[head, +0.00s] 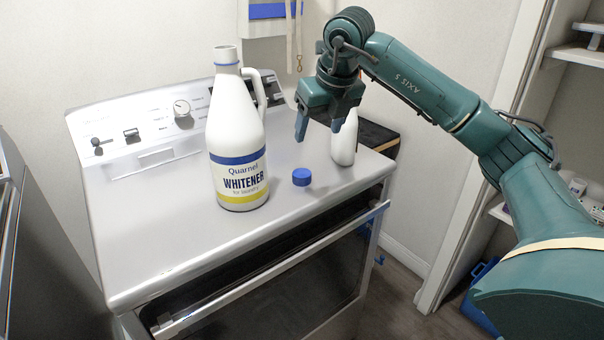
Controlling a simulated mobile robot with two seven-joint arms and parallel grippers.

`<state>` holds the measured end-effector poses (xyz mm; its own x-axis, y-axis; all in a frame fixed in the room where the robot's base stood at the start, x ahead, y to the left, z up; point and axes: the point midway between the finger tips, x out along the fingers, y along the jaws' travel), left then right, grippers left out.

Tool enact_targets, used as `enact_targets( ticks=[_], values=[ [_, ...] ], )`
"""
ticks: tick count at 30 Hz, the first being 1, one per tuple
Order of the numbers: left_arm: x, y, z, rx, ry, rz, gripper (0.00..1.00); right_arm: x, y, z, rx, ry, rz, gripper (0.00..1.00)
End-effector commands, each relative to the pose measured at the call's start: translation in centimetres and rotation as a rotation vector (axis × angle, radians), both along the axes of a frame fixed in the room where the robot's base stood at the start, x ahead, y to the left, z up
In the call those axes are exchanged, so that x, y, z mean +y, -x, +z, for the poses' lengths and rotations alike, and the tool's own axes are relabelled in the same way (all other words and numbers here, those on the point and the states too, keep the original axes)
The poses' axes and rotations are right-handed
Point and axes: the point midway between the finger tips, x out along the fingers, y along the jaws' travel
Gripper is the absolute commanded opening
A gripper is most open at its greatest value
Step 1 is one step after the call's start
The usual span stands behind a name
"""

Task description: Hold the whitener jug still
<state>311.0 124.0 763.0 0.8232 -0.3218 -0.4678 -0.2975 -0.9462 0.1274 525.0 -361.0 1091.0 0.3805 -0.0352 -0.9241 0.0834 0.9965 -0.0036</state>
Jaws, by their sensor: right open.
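The whitener jug (237,140) stands upright on the washer's top. It is white with a blue and yellow label, a handle on its right side and no cap on its neck. A blue cap (301,177) lies on the top to the right of the jug. My right gripper (320,132) is open, fingers pointing down, to the right of the jug and apart from it. It is above and behind the cap. My left gripper is not in view.
The washer top (160,220) is clear to the left and front of the jug. A smaller white bottle (345,143) stands behind my right gripper, partly hidden by it. The control panel (150,128) rises behind the jug. Shelves (580,52) are at the right.

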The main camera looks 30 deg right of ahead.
Motion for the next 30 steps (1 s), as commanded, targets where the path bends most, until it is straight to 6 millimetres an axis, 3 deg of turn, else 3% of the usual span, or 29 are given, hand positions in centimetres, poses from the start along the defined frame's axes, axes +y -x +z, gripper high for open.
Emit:
enact_targets(
  ticks=[7, 18, 30],
  values=[
    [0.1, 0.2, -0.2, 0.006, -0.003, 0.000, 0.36, 0.1, -0.3, -0.8, 0.003, -0.002, 0.003, 0.65],
    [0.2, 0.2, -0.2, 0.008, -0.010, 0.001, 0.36, 0.0, -2.7, -6.6, 0.002, -0.004, 0.004, 0.65],
    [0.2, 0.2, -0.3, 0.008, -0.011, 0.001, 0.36, 0.0, -3.1, -7.4, 0.000, -0.003, 0.005, 0.65]
  ],
)
